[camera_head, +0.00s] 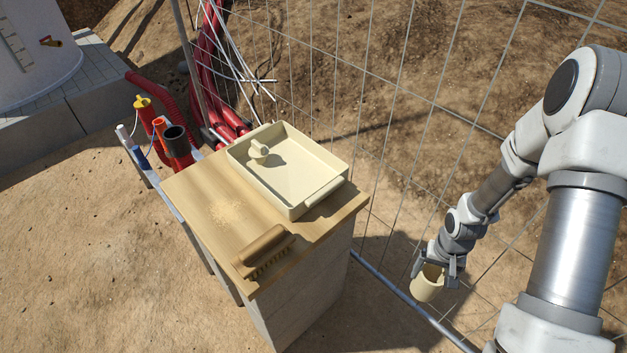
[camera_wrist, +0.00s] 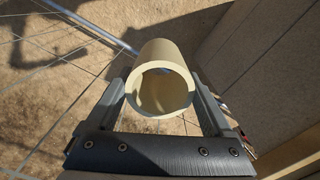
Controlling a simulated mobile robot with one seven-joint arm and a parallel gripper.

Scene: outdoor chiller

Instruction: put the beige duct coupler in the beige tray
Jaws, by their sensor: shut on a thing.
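The beige duct coupler (camera_head: 427,284) is a short hollow cylinder. My gripper (camera_head: 437,268) is shut on it and holds it in the air to the right of the wooden-topped stand, lower than the stand's top. In the wrist view the coupler (camera_wrist: 163,72) sits between the two fingers of my gripper (camera_wrist: 160,98), its open end facing the camera. The beige tray (camera_head: 325,196) is a shallow rectangular tray on the far right part of the stand's top. A small beige fitting (camera_head: 259,151) lies inside it at the left; the rest of its floor is bare.
The stand's wooden top (camera_head: 205,195) carries a wooden brush (camera_head: 264,250) at its front edge and some sawdust. A wire fence (camera_head: 400,110) runs behind the stand and close by my arm. Several coloured tubes (camera_head: 160,135) stand left of the stand.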

